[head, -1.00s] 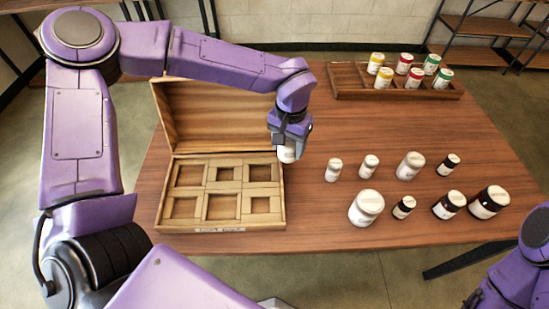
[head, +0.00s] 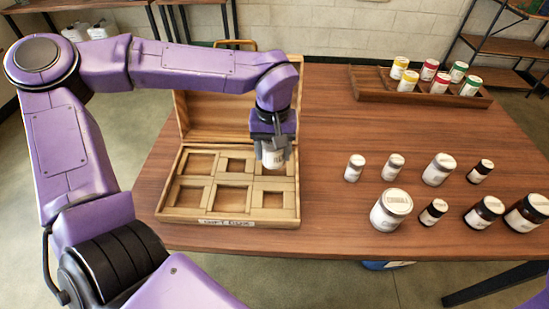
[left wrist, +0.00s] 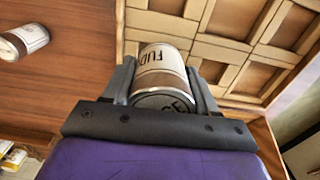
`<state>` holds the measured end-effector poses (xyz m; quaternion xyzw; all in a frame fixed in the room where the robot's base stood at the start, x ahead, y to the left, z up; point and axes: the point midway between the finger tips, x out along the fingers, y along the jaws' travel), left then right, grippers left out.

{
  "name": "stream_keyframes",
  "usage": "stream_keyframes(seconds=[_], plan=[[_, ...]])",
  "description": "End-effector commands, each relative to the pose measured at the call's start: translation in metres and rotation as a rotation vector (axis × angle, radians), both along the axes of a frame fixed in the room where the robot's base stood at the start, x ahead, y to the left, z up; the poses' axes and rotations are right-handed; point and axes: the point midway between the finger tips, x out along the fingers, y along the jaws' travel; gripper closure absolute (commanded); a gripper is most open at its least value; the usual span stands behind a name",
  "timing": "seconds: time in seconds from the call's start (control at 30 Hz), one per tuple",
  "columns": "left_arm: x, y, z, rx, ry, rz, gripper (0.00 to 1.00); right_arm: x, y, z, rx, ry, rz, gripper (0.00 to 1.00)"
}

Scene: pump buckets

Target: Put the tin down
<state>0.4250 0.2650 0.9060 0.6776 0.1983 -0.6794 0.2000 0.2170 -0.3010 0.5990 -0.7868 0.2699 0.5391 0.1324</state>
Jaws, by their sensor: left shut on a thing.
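My left gripper (head: 272,150) is shut on a white tin (head: 273,160) with dark lettering. The tin is over the back right compartment of the open wooden box (head: 232,222). I cannot tell whether its lower end touches the compartment. In the left wrist view the tin (left wrist: 162,72) sits between both fingers of the gripper (left wrist: 162,85), beside the box's divided compartments (left wrist: 225,47). The other compartments look empty. My right gripper is not in view.
Several white and dark-labelled jars (head: 391,211) stand on the table to the right of the box. A wooden tray (head: 372,89) with colour-banded tins is at the back right. The box's raised lid (head: 225,118) stands behind the compartments. Bare table lies between box and jars.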

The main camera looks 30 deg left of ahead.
Motion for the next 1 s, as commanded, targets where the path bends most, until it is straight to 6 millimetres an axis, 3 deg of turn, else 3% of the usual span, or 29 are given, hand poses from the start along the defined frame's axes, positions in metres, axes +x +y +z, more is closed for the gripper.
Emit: stream_keyframes(seconds=[0.1, 0.3, 0.43, 1.0], plan=[[0.014, 0.009, -0.021, 0.001, 0.000, -0.001, 0.76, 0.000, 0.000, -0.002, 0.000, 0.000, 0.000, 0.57], [0.028, 0.018, -0.045, 0.000, 0.001, -0.002, 0.76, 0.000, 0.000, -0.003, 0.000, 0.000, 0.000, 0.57], [0.027, 0.017, -0.065, -0.001, -0.001, -0.004, 0.76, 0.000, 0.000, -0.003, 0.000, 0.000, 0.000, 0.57], [0.027, 0.016, -0.078, -0.001, 0.000, -0.005, 0.76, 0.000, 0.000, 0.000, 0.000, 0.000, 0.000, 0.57]])
